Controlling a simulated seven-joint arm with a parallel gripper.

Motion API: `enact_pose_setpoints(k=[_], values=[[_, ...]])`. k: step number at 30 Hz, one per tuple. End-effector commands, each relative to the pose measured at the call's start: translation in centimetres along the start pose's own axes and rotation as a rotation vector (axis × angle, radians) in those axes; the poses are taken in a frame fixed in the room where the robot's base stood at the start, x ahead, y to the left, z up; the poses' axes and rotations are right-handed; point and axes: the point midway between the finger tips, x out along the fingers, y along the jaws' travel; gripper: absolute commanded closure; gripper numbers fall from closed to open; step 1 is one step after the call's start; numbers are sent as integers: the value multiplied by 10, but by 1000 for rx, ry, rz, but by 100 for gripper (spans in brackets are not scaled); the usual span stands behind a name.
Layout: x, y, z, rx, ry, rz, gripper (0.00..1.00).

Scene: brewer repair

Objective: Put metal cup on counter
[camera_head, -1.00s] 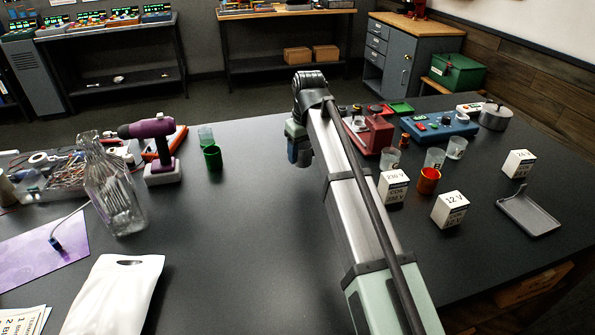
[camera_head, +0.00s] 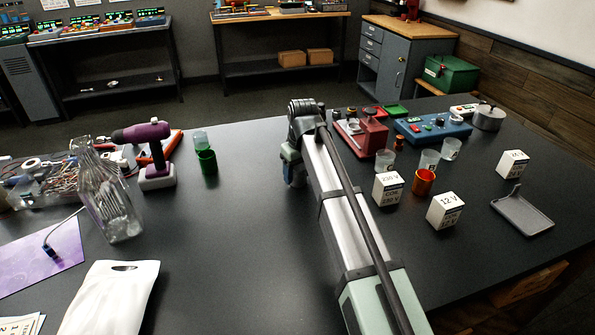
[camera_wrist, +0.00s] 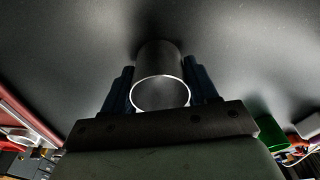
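My gripper shows in the head view (camera_head: 292,172) above the middle of the dark counter (camera_head: 235,230), its fingertips pointing down and partly hidden by its own body. In the wrist view the two blue fingers of my gripper (camera_wrist: 160,90) stand on both sides of a grey metal cup (camera_wrist: 158,59). The fingers seem to be closed on its sides. The cup's bright round rim faces the wrist camera, so it looks upright. A dark shadow lies by its far end on the counter; I cannot tell whether its base touches. In the head view the cup is hidden.
Left are a green cup (camera_head: 207,161), a purple drill (camera_head: 147,150) and a glass bottle (camera_head: 108,195). Right are a red machine (camera_head: 370,135), a blue panel (camera_head: 433,128), an orange cup (camera_head: 424,181) and white coil boxes (camera_head: 446,211). The counter's middle is free.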

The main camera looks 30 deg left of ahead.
Motion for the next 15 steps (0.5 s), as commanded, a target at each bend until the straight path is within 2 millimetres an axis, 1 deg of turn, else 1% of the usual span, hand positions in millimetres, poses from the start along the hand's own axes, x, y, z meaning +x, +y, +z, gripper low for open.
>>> enact_pose_setpoints(k=[1, 7, 15], values=[[0, 0, 0, 0, 0, 0, 37], [0, 0, 0, 0, 0, 0, 18], [-1, 0, 0, 0, 0, 0, 17]])
